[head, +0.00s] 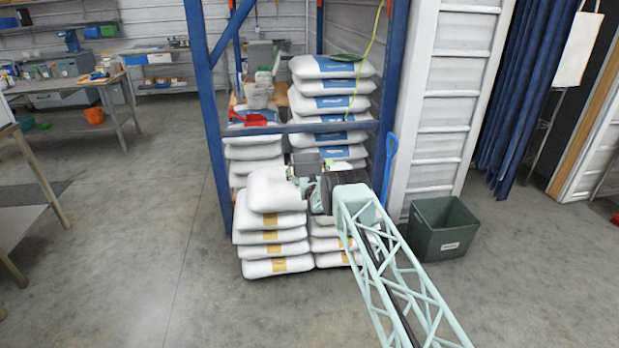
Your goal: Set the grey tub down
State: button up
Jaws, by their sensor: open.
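My arm reaches in from the lower right to the stacked sacks. My gripper (304,186) is at its end, open, just right of a white sack (270,190) on the front left stack. A small grey box-like tub (308,163) shows right behind my gripper, at the level of the upper sacks. My wrist partly hides it, and I cannot tell whether it touches the gripper or what it rests on.
A dark grey-green bin (442,228) stands on the floor at right. A blue rack (330,127) frames more sacks, grey buckets (258,95) and a red scoop (255,120). A blue shovel (389,158) leans by the post. Floor at left is clear.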

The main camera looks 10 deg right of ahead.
jog(key=shift+s+a+p, duration=0.15)
jog(key=shift+s+p, duration=1.45)
jog(key=shift+s, duration=4.35)
jog(key=shift+r, duration=0.1)
